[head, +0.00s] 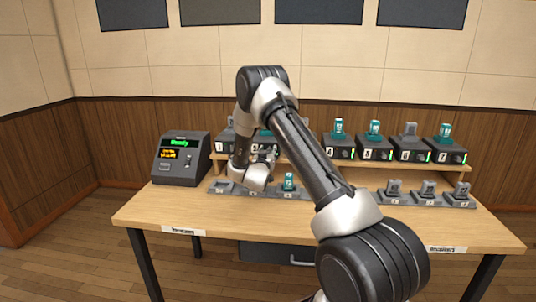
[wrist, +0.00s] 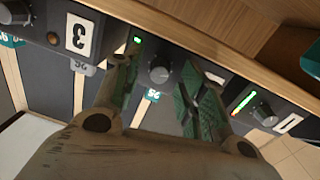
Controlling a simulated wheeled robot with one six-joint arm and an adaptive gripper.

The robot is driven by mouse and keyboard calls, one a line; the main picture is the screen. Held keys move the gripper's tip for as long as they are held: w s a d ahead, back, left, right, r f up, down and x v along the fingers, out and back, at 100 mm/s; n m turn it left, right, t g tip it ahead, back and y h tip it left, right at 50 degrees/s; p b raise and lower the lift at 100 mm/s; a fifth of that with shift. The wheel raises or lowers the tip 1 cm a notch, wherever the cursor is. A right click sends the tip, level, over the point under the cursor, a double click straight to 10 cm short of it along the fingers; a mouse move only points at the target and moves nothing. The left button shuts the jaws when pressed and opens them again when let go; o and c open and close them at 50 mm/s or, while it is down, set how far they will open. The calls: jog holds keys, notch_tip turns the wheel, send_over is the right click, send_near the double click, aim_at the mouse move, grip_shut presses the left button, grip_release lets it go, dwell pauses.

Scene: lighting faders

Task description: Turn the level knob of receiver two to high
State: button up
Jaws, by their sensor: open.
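Receiver two's level knob (wrist: 160,73) is a round dark grey knob, shown in the wrist view between the number 3 and number 1 units. A small green light (wrist: 138,40) is lit beside it. My gripper (wrist: 162,80) is open, one finger to each side of the knob, and I see no clear contact. The right finger covers most of a white number card (wrist: 214,78). In the head view my gripper (head: 266,154) is in front of the shelf near receiver two, and my arm hides that knob.
Receiver three (wrist: 45,25) and receiver one (wrist: 262,98) flank it closely; receiver one shows a longer light bar. More receivers (head: 374,150) line the shelf. Grey and teal packs stand in front, including a teal one (head: 289,182). A console (head: 180,158) stands left.

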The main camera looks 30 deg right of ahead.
grip_shut()
jog(key=shift+r+m, duration=0.1)
jog(key=shift+m, duration=0.2)
jog(key=shift+d+r+m, duration=0.1)
jog(key=shift+m, duration=2.6)
grip_release()
